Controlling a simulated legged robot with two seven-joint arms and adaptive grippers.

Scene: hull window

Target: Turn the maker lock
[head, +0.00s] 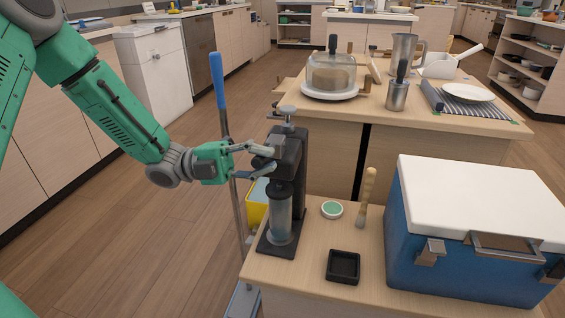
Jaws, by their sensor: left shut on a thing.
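The maker (296,171) is a black upright machine with a clear cylinder (279,215) held in its lower half and a silver knob (288,112) on top. It stands upright at the left edge of the near wooden counter. My left gripper (268,158), on the green arm from the left, is at the left side of the maker's head. Its grey fingers are shut on the small lock part there. The fingers and their small size in view mostly hide the lock, so its exact angle is unclear. My right gripper is not in view.
A blue cooler with a white lid (480,190) fills the counter's right. A small black tray (343,266), a green-topped round tin (332,209) and a wooden-handled brush (366,195) lie between. A blue-handled pole (219,85) stands left of the counter, beside a yellow bucket (256,212).

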